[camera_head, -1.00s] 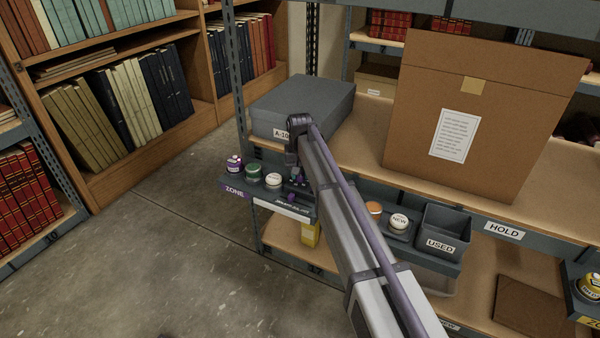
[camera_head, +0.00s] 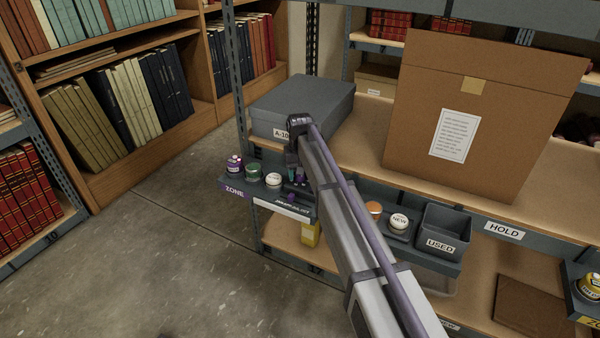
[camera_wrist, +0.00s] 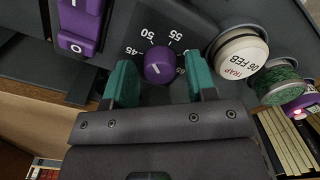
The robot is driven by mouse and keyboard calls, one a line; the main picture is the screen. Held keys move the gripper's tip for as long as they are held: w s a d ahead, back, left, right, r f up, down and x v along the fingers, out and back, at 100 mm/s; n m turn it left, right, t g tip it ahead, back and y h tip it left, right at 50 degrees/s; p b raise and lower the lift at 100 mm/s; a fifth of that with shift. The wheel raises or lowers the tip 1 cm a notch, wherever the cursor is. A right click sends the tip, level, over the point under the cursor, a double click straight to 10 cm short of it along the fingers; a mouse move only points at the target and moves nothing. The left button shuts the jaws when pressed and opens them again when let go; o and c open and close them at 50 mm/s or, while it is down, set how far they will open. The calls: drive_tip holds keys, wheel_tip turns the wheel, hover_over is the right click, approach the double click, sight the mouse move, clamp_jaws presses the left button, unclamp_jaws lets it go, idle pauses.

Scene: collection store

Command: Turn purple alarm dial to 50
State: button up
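The purple alarm dial (camera_wrist: 159,66) is a round knob on a dark panel in the wrist view. Around it are white marks and the numbers 45, 50 and 55; another number at its lower right is partly hidden. I cannot tell for sure where its pointer stands. My gripper (camera_wrist: 159,70) has two teal fingers, one on each side of the dial, with gaps to it. It is open and empty. In the head view my gripper (camera_head: 297,176) is at the panel on the shelf's front edge, and the dial is hard to make out there.
A purple rocker switch (camera_wrist: 78,28) is left of the dial in the wrist view. A cream TRAP button (camera_wrist: 240,54) and a green knob (camera_wrist: 278,80) are to the right. A grey box (camera_head: 302,104) stands on the shelf behind.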

drive_tip(key=shift+o, duration=0.4)
wheel_tip(320, 180, up, 11)
drive_tip(key=p, duration=1)
drive_tip(key=shift+p, duration=0.4)
drive_tip(key=shift+f, duration=0.15)
